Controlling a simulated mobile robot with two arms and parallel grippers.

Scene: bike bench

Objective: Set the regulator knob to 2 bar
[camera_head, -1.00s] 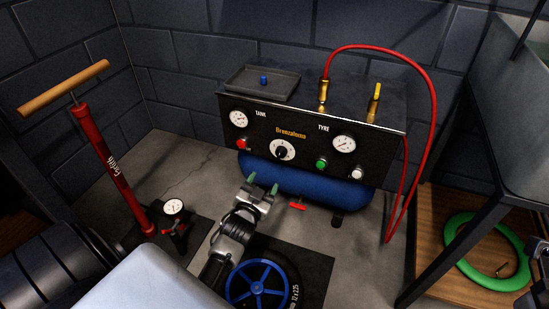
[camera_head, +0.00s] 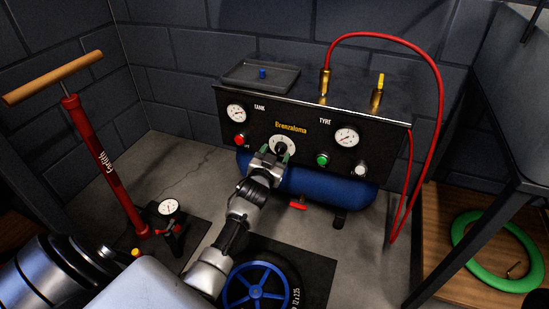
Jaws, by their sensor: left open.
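The regulator knob (camera_head: 282,145) is a dark knob on a round white dial in the compressor's black front panel (camera_head: 308,125). My left gripper (camera_head: 273,154) is open, with its greenish fingertips right at the lower part of the dial. The fingers cover part of the dial, so I cannot tell whether they touch the knob or what value it points to. The tank gauge (camera_head: 236,113) is at the panel's left and the tyre gauge (camera_head: 346,136) at its right. My right gripper is not in the view.
A red button (camera_head: 239,140), a green button (camera_head: 322,160) and a white knob (camera_head: 361,169) sit on the panel. A blue tank (camera_head: 325,187) is below. A red hose (camera_head: 437,110) loops at right. A red floor pump (camera_head: 100,160) stands at left, a blue wheel (camera_head: 258,287) in front.

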